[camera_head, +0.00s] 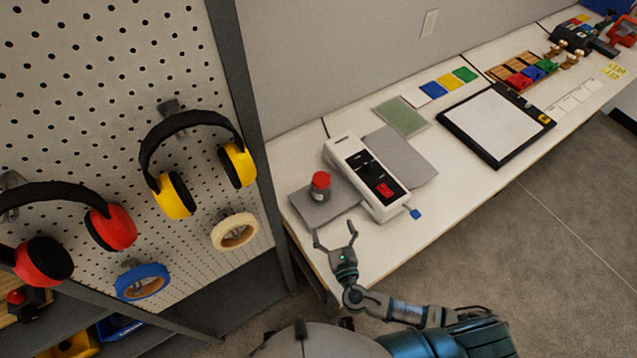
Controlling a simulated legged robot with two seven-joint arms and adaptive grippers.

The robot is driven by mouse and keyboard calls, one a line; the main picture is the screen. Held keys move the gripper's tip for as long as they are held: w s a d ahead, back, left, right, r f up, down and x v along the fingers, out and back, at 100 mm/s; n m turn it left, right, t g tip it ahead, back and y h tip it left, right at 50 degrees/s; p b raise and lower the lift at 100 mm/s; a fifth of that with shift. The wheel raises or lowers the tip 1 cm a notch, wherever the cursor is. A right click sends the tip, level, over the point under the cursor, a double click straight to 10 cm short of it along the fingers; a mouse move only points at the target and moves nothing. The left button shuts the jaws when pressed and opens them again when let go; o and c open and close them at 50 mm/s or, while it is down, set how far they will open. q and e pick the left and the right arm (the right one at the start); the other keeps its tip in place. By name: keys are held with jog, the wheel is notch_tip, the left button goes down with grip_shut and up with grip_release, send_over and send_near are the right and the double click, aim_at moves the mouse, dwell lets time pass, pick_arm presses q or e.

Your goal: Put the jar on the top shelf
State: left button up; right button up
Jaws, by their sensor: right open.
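A small dark jar with a red lid (320,184) stands upright on a grey mat (303,207) at the near left end of the white bench. My right gripper (334,233) is open and empty, just in front of the jar near the bench's front edge. Its fingers point towards the jar, apart from it. A dark shelf (60,340) shows in part at the lower left, below the pegboard; I cannot tell whether it is the top shelf. My left gripper does not show.
A white device (366,177) with a red button stands right beside the jar. A pegboard (90,60) with yellow earmuffs (175,197), red earmuffs (42,262) and tape rolls (233,232) rises at the left. A black-framed board (494,124) lies farther along the bench (445,165).

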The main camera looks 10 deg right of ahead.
aim_at(323, 197)
jog(key=w, duration=0.8)
jog(key=shift+w+d+f, duration=0.2)
jog(key=shift+f, duration=0.05)
jog(key=shift+w+a+r, duration=0.1)
jog(key=shift+w+a, duration=0.1)
jog(key=shift+w, duration=0.25)
jog(key=shift+w+a+r, duration=0.1)
jog(key=shift+w+a, duration=0.1)
jog(key=shift+w, duration=0.2)
jog(key=w, duration=0.4)
jog(key=shift+a+f, duration=0.1)
jog(key=shift+a, duration=0.05)
jog(key=shift+w, duration=0.25)
jog(key=shift+d, duration=0.3)
jog(key=shift+c, duration=0.8)
jog(key=c, duration=0.4)
jog(key=shift+a, duration=0.2)
jog(key=c, duration=1.2)
